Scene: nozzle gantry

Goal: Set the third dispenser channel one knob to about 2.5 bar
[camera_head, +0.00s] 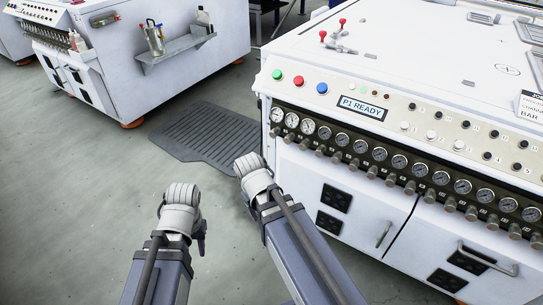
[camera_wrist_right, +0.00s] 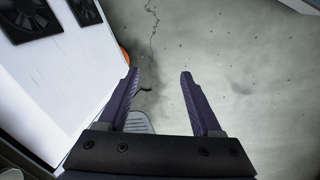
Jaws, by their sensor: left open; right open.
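The white machine (camera_head: 400,60) at the right carries a row of round pressure gauges on a black strip. The leftmost gauge (camera_head: 277,115) has a small grey knob (camera_head: 275,132) below it, and the third gauge (camera_head: 308,127) has its own knob (camera_head: 304,144). The needles and channel labels are too small to read. My left gripper (camera_head: 201,236) is open and mostly hidden behind its wrist, over the floor left of the machine. My right gripper (camera_wrist_right: 158,78) is open and empty, pointing at the floor beside the machine's vented side; its wrist hides it in the head view.
Red, green and blue buttons and a "P1 READY" display (camera_head: 362,107) sit above the gauges. Cabinet doors with handles (camera_head: 384,234) lie below. A dark mat (camera_head: 212,138) is on the floor. Another white machine (camera_head: 130,60) stands at the upper left. Floor at left is clear.

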